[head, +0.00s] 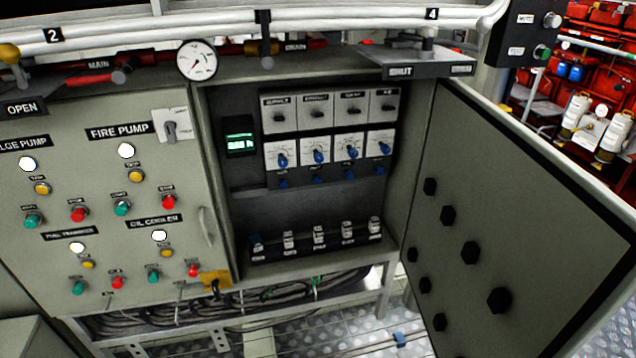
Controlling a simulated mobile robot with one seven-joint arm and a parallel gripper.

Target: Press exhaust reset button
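No label that I can read says exhaust reset, so I cannot tell which control is that button. A grey cabinet (222,330) stands in front of me. Its left front carries red, green and yellow buttons under labels such as FIRE PUMP (119,131). Its right bay is open and holds a small green display (240,140), grey switch units (317,112), blue knobs (318,157) and a lower row of small switches (319,236) with tiny labels. A dark box (524,38) at the upper right has a green button (541,52). My gripper is not in view.
The cabinet's door (510,220) is swung open to the right, with several black knobs on it. Pipes (250,25) and a round gauge (197,60) run above the cabinet. Cables (200,312) hang below. Metal floor plate (350,335) shows underneath. Red equipment (600,90) stands behind.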

